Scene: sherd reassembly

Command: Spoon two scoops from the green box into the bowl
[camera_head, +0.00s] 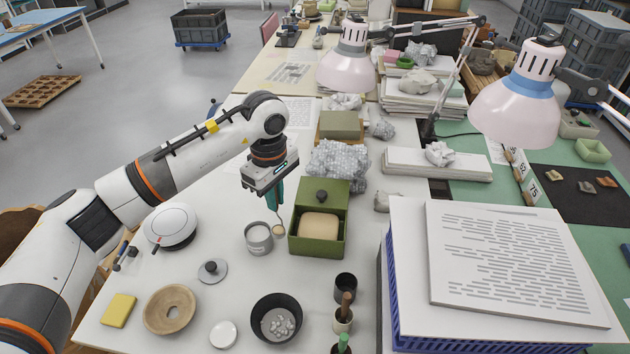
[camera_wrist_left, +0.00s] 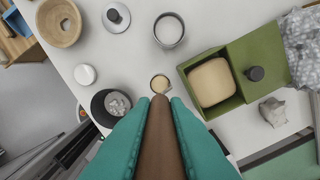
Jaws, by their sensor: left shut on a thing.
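My left gripper (camera_head: 275,195) is shut on the brown handle of a spoon (camera_wrist_left: 162,135). The spoon's small round head (camera_head: 278,230) points down and holds tan material, which also shows in the wrist view. It hangs between the green box and a grey metal tin (camera_head: 258,246), apart from the box. The green box (camera_head: 316,252) has an open compartment with tan filling (camera_head: 319,227) and a part covered in green with a dark knob. A black bowl (camera_head: 258,308) with pale lumps stands nearer the front; a wooden bowl (camera_head: 170,308) is to its left. My right gripper is out of view.
A small lid with a knob (camera_head: 212,271), a white round device (camera_head: 170,226), a yellow sponge (camera_head: 118,310) and a white disc (camera_head: 223,334) lie left. Dark cups with tools (camera_head: 343,318) stand right of the black bowl. A blue crate (camera_head: 389,300) under boards blocks the right.

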